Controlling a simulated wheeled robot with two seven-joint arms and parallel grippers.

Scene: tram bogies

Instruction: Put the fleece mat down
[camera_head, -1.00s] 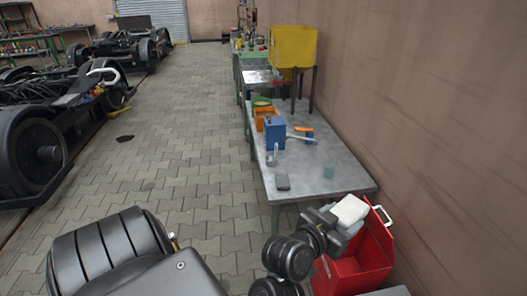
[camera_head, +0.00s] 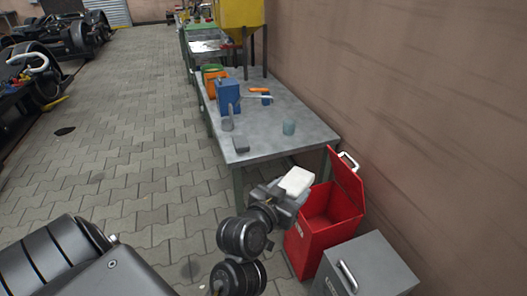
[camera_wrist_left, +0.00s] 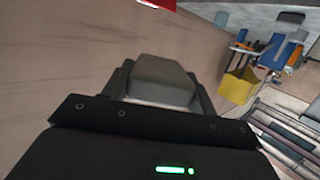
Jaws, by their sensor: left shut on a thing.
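The fleece mat (camera_head: 297,181) is a small, pale, folded-looking block. My left gripper (camera_head: 288,192) is shut on it and holds it in the air, just off the near end of the grey table (camera_head: 264,146) and to the left of the open red bin (camera_head: 318,222). In the left wrist view the mat (camera_wrist_left: 160,82) sits between the dark fingers and looks greyish. The gripper hides part of the mat. My right gripper is not in view.
A grey metal box (camera_head: 378,268) stands in front of the red bin. The table carries a teal cup (camera_head: 289,128), a dark grey block (camera_head: 241,145), a blue holder (camera_head: 228,96) and an orange bin (camera_head: 213,82). A brown wall runs along the right.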

